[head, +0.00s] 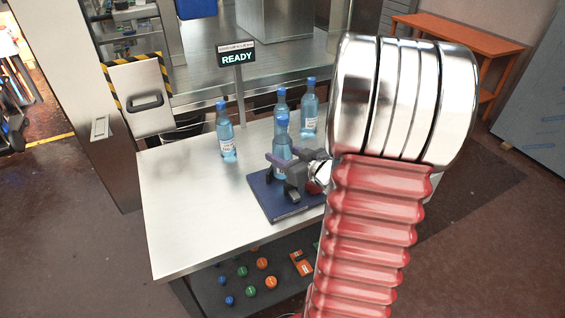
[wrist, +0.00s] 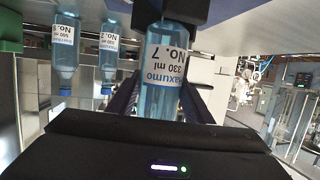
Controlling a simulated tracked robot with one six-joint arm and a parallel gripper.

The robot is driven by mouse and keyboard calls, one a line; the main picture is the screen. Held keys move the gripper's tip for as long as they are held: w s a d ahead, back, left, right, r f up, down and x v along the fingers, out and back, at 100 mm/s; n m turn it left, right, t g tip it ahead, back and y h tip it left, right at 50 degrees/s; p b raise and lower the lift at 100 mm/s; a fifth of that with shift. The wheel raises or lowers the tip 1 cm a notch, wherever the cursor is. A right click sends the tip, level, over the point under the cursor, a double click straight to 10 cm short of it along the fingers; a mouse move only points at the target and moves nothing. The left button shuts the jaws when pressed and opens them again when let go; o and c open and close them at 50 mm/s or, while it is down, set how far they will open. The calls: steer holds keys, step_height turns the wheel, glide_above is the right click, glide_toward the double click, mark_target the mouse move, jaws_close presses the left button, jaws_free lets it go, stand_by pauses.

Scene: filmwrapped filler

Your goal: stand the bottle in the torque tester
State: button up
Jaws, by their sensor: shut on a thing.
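The bottle (head: 282,137), clear blue with a blue cap, is upright between the fingers of my gripper (head: 284,166). In the wrist view, which is upside down, my gripper (wrist: 162,105) is shut on the bottle (wrist: 166,62), whose label reads No. 7. The torque tester (head: 285,207) appears to be the dark blue plate with dark upright parts on the bench, directly below the bottle. A dark block (wrist: 172,10) in the wrist view covers the bottle's base. I cannot tell whether the base rests on the tester or is just above it.
A bottle (head: 226,134) stands left on the steel bench (head: 190,205); two more (head: 309,112) (head: 281,101) stand behind the held one. A sign reading READY (head: 237,58) rises at the back. Coloured caps (head: 262,263) lie on the lower shelf. The bench's front left is clear.

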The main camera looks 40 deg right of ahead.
steer(key=shift+f, duration=1.5)
steer(key=o, duration=1.4)
steer(key=shift+f, duration=0.15)
